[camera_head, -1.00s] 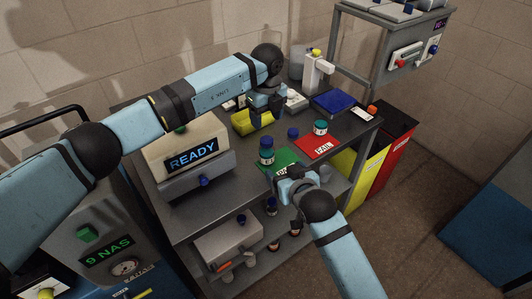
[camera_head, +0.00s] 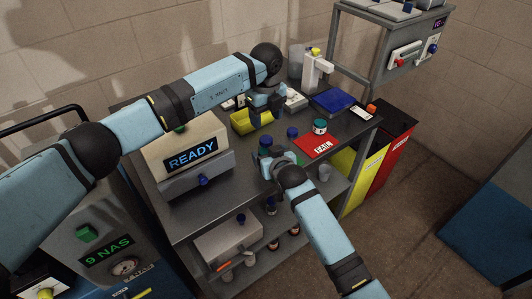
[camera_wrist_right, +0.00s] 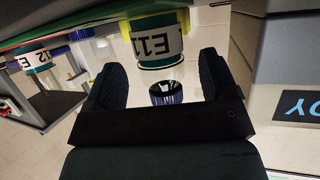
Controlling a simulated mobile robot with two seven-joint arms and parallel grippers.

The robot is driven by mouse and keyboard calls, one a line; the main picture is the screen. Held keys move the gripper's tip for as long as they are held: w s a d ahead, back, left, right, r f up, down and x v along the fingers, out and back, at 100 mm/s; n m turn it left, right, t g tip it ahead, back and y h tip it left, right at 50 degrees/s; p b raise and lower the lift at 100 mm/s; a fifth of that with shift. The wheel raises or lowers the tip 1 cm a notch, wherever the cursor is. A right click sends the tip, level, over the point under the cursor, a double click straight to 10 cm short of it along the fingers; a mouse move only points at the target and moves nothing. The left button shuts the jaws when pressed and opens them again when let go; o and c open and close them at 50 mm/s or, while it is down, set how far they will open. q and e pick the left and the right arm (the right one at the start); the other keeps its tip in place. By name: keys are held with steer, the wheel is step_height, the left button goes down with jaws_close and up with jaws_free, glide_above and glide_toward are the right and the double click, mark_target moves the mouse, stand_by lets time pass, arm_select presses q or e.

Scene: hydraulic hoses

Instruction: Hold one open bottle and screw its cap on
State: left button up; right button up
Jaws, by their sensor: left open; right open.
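In the head view, one bottle (camera_head: 265,148) with a blue top stands at the front of the bench, partly hidden by my right gripper (camera_head: 273,161). My right gripper is open beside it. In the right wrist view, a bottle labelled E11 (camera_wrist_right: 154,38) is just beyond the open fingers of this gripper (camera_wrist_right: 160,82). A second bottle (camera_head: 319,127), teal with a white label, stands by the red card. A small blue cap-like piece (camera_head: 292,132) is left of it. My left gripper (camera_head: 259,116) is open over the yellow bin, its fingertips partly hidden.
The yellow bin (camera_head: 241,123) is behind the bottles. The red FAIL card (camera_head: 316,146) lies at the bench's front right. The READY box (camera_head: 188,150) stands left, and a blue tray (camera_head: 334,101) lies back right.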

mark_target(266, 139)
steer(key=shift+x, duration=0.85)
jaws_close()
arm_select(q)
steer(key=m, duration=0.4)
steer(key=shift+m, duration=0.3)
steer(key=shift+f, duration=4)
